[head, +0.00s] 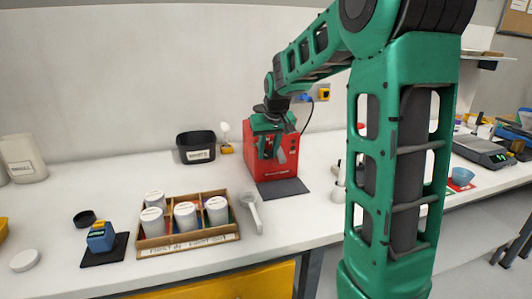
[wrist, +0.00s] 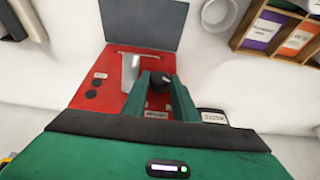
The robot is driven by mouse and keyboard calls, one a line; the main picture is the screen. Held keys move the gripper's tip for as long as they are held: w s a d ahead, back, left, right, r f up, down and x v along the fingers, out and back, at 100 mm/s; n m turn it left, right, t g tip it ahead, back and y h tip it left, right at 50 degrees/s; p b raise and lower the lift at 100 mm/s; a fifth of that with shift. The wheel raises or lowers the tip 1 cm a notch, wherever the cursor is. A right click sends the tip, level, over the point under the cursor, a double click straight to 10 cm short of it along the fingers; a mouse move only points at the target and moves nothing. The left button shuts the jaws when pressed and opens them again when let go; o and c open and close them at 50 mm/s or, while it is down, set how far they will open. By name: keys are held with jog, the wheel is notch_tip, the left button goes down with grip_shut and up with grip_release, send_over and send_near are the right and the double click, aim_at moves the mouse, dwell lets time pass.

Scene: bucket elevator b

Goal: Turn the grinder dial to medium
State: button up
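The red grinder (head: 290,163) stands on the white bench against the wall, with my gripper (head: 272,150) in front of its front face. In the wrist view the grinder (wrist: 95,72) fills the middle, and its black dial (wrist: 160,81) shows between the two green fingers of my gripper (wrist: 162,80). The fingers stand apart on either side of the dial; a small gap seems to show, but contact is hard to tell. The dial's pointer setting cannot be made out.
A silver spout (wrist: 130,70) is beside the left finger. A dark mat (head: 283,187) lies before the grinder. A wooden divided tray (head: 188,243) with several white-lidded canisters, a white scoop (head: 250,205) and a black bin (head: 196,147) stand to the left.

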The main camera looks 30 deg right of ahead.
jog(key=shift+a+h, duration=0.15)
jog(key=shift+h, duration=0.15)
jog(key=n+h, duration=0.1)
jog(key=h, duration=0.2)
jog(key=a+g+h, duration=0.1)
jog(key=h, duration=0.2)
jog(key=f+n+g+h, duration=0.1)
jog(key=h, duration=0.3)
jog(key=shift+w+a+n, duration=0.3)
jog(key=shift+f, duration=0.1)
dwell(0.5)
jog(key=o, duration=0.7)
jog(key=shift+o, duration=0.2)
jog(key=v, duration=1)
jog(key=shift+a, duration=0.45)
jog(key=shift+d, duration=0.1)
